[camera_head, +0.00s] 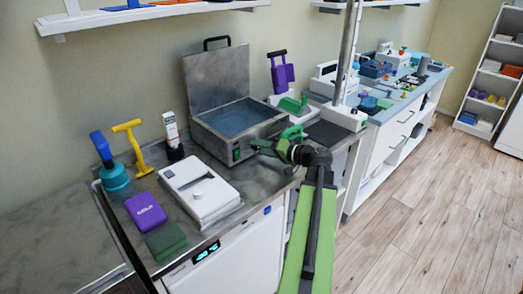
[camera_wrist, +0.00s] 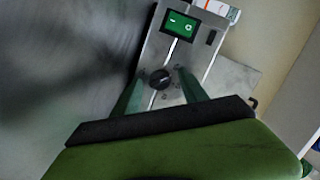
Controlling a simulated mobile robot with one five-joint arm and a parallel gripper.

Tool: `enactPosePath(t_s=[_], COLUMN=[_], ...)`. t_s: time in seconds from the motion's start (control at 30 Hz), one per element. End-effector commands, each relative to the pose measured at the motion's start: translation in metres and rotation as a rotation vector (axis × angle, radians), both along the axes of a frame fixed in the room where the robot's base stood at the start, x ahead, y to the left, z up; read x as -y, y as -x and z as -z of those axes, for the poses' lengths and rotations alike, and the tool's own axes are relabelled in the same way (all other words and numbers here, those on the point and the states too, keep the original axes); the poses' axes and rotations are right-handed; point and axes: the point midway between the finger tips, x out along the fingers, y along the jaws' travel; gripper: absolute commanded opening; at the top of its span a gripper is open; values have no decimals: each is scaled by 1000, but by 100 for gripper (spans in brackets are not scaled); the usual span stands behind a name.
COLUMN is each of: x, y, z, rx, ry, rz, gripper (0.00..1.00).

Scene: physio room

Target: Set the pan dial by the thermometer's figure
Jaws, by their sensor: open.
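The pan (camera_head: 252,125) is a metal box with its lid up and bluish water inside. Its front panel carries a small green display (camera_head: 236,154). In the wrist view the panel shows a green display (camera_wrist: 181,26) with pale marks too small to read, and a round black dial (camera_wrist: 160,79). My green gripper (camera_head: 262,146) is at the right part of the pan's front. Its open fingers (camera_wrist: 159,77) stand either side of the dial; contact cannot be told. The dial is not distinct in the head view. A white upright device (camera_head: 171,126) in a black base, possibly the thermometer, stands left of the pan; its figure is unreadable.
A white flat case (camera_head: 200,190), a purple box (camera_head: 145,209) and a green box (camera_head: 166,241) lie on the counter's front left. Blue (camera_head: 112,170) and yellow (camera_head: 133,150) handled tools stand behind them. A metal post (camera_head: 347,55) rises right of the pan.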

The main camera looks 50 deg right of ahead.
Motion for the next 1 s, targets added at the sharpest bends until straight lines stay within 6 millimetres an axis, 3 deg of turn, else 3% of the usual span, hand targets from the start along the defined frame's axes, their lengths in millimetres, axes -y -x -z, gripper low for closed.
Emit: enactPosePath(t_s=[0.17,0.57,0.73,1.0], x=[0,-1,-1,-3], y=[0,0,0,0], z=[0,0,-2,-2], rx=[0,-1,-1,-20], ry=[0,0,22,268], rz=[0,-1,-1,-1], gripper=[51,0,0,0])
